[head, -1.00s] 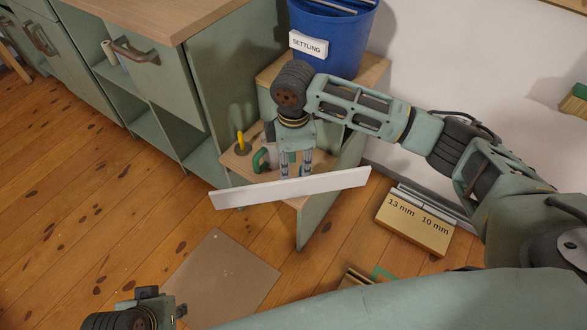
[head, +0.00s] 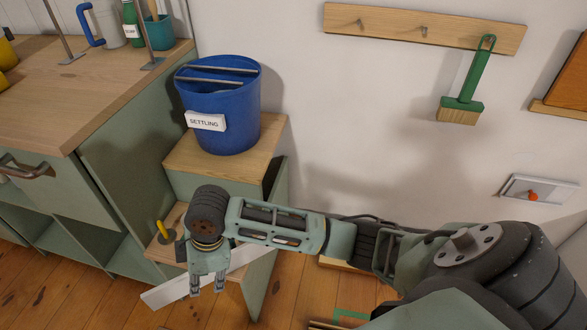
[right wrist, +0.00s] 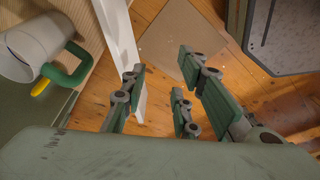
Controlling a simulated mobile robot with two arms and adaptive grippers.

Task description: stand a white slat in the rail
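A long white slat (head: 172,292) lies slantwise in front of the lower step in the head view. What bears it is hidden. My right gripper (head: 208,287) points down over its middle, with the fingers in front of it. In the right wrist view the slat (right wrist: 118,45) runs down from the top, overlapped by the left finger. That finger stands well apart from the two right ones, so the gripper (right wrist: 160,88) is open. Whether a finger touches the slat, I cannot tell. I cannot make out a rail for the slat. My left gripper is out of view.
A blue bucket (head: 216,115) marked SETTLING stands on the upper step (head: 185,158). A mug with a green handle (right wrist: 28,50) is close by the gripper. A green cabinet (head: 125,180) is at left. A brush (head: 468,90) hangs on the wall. A brown sheet (right wrist: 178,45) lies on the floor.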

